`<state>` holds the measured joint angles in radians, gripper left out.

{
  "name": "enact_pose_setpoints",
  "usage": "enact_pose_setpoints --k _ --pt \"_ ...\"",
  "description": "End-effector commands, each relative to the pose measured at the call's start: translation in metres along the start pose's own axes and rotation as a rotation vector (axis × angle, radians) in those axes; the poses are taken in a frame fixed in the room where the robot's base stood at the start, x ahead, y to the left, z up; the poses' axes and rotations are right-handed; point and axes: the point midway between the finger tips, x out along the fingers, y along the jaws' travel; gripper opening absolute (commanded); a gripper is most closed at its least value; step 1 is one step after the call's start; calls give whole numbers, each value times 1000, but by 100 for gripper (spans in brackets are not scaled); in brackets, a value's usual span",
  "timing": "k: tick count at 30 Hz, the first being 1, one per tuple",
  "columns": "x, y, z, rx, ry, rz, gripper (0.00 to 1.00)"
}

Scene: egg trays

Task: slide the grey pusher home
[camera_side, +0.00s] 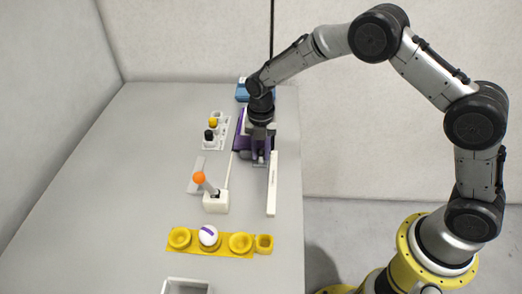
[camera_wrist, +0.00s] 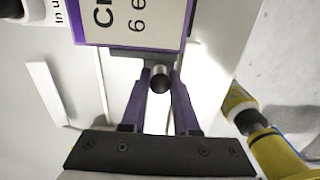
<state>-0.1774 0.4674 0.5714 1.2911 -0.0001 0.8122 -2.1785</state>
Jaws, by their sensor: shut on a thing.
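My gripper (camera_side: 262,158) is low over the right part of the table, between a thin pale strip and a long white bar (camera_side: 272,185). In the wrist view its two purple fingers (camera_wrist: 160,85) are closed on a short grey post with a dark round end, which I take to be the grey pusher (camera_wrist: 158,70). Most of the pusher is hidden by my fingers in the side view. A white panel with a purple edge and black print (camera_wrist: 135,22) lies just beyond the fingertips; its full shape is cut off.
A white block with an orange-topped lever (camera_side: 215,202) stands left of the bar. A yellow tray (camera_side: 223,243) with a white and purple ball is nearer the camera. A switch panel (camera_side: 217,132) and a blue box (camera_side: 242,92) are behind. The left table is clear.

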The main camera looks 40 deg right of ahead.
Motion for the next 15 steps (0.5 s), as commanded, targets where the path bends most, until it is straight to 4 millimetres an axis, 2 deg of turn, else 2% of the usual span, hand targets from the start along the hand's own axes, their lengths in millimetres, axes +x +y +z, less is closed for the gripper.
enact_pose_setpoints --k 15 --pt "-1 1 -34 -2 -1 2 0"
